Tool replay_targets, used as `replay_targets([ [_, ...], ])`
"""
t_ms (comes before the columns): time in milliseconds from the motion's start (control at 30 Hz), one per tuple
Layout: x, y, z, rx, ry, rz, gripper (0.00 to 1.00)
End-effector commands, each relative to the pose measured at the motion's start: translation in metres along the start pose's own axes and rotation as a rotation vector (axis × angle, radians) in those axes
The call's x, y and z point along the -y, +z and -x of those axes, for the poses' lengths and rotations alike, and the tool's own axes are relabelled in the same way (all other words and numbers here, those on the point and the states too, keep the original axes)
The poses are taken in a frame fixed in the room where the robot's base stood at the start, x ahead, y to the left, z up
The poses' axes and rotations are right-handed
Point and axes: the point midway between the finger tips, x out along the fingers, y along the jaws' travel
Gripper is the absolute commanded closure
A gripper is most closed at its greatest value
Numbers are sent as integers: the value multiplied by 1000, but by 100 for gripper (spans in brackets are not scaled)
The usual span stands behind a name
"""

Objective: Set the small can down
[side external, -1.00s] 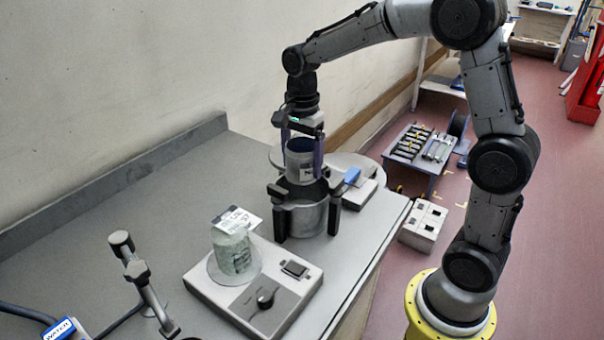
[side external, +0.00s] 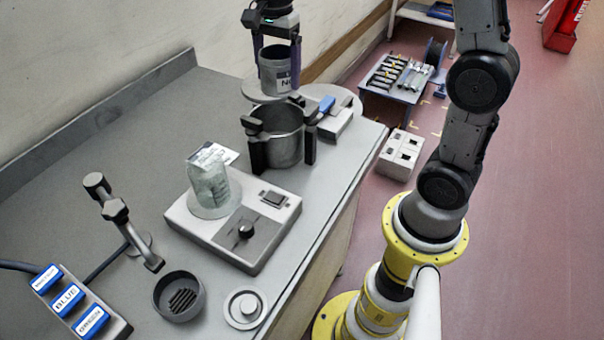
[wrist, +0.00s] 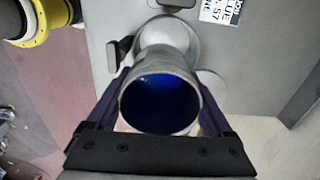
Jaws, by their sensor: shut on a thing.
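In the side view the can appears above and behind a larger metal pot (side external: 285,143) with black upright handles. A gap shows between can and pot there. The can's bottom appears over or near a pale round disc (side external: 258,91); contact cannot be told.
A clear beaker (side external: 210,186) with a label card stands on a white device with a knob (side external: 245,232). A small box with a blue part (side external: 337,117) stands right of the pot. A black cup (side external: 179,296), round lid (side external: 245,308) and labelled button box (side external: 82,305) are in front.

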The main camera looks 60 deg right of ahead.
Motion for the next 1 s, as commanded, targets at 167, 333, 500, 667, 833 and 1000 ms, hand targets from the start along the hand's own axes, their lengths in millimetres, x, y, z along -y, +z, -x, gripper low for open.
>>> replay_targets([
  [167, -34, 9, -2, -1, -4, 24, 81],
  [333, -82, 28, 4, -1, -6, 80, 81],
  [500, -141, 48, 10, -1, -8, 157, 81],
  [667, -197, 61, 9, -1, -7, 238, 81],
  [833, -240, 68, 5, 0, -6, 311, 81],
  [1000, -259, 72, 6, 0, -3, 365, 81],
])
